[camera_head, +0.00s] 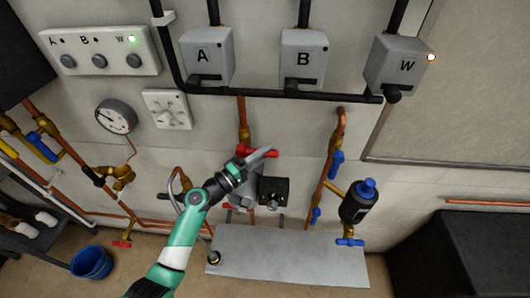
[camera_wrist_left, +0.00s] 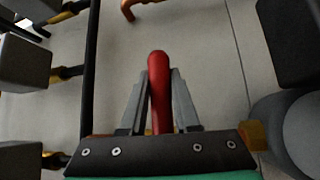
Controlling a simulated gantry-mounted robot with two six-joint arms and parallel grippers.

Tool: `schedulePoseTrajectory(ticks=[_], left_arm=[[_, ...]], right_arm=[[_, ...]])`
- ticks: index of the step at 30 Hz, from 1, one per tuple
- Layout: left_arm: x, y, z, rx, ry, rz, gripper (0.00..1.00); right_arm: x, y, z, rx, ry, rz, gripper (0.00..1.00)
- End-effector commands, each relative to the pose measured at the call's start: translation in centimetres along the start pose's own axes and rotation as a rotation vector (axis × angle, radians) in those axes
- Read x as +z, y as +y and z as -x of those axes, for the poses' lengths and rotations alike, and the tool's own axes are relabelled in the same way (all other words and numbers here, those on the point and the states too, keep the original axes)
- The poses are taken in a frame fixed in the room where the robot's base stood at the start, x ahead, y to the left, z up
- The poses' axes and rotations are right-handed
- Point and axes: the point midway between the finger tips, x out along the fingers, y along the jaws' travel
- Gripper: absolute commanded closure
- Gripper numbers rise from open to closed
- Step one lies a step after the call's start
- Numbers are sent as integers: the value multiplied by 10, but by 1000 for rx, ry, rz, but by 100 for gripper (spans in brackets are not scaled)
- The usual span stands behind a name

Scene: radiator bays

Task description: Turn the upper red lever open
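The upper red lever (camera_head: 270,153) sits on the copper and brass pipe in the middle of the wall, and points to the right in the head view. My left gripper (camera_head: 266,156) is at this lever, its grey fingers partly covering it. In the left wrist view the red lever (camera_wrist_left: 159,85) lies lengthwise between the two fingers of my left gripper (camera_wrist_left: 160,88), which appear to close on it from both sides. My right gripper is not in view.
Grey boxes A (camera_head: 207,57), B (camera_head: 303,60) and W (camera_head: 395,66) hang above, joined by a black pipe. A dark pump (camera_head: 357,205) with blue levers stands to the right. A metal tray (camera_head: 290,256) lies below; a blue bucket (camera_head: 91,262) is at lower left.

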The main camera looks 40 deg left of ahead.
Motion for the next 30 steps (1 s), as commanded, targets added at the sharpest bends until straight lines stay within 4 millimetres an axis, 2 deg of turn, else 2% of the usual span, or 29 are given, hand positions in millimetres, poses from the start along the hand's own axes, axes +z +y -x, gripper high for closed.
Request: schedulePoseTrajectory(ticks=[1, 3, 30], left_arm=[[0, 0, 0, 0, 0, 0, 91], [0, 0, 0, 0, 0, 0, 100], [0, 0, 0, 0, -1, 0, 100]], right_arm=[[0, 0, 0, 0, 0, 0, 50], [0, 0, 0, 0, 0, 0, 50], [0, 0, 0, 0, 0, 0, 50]])
